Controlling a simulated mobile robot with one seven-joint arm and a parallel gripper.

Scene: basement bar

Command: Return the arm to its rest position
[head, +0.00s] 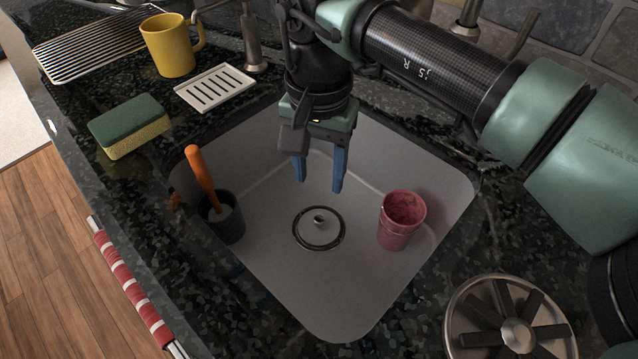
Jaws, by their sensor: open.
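My gripper (319,184) hangs over the grey sink (320,285), fingers pointing down. Its two blue fingers are apart with nothing between them. My arm reaches in from the right side of the view. A pink cup (402,220) stands upright in the right part of the sink, apart from my fingers. A dark cup (226,222) stands at the sink's left side, with an orange-handled tool (201,177) leaning in it. The round drain (319,228) lies below my fingers on the sink floor.
A green and yellow sponge (130,126), a white slotted soap dish (215,87), a yellow mug (168,45) and a wire rack (100,45) sit on the dark counter at left. A faucet (251,40) stands behind. A round metal vaned piece (515,325) is at lower right.

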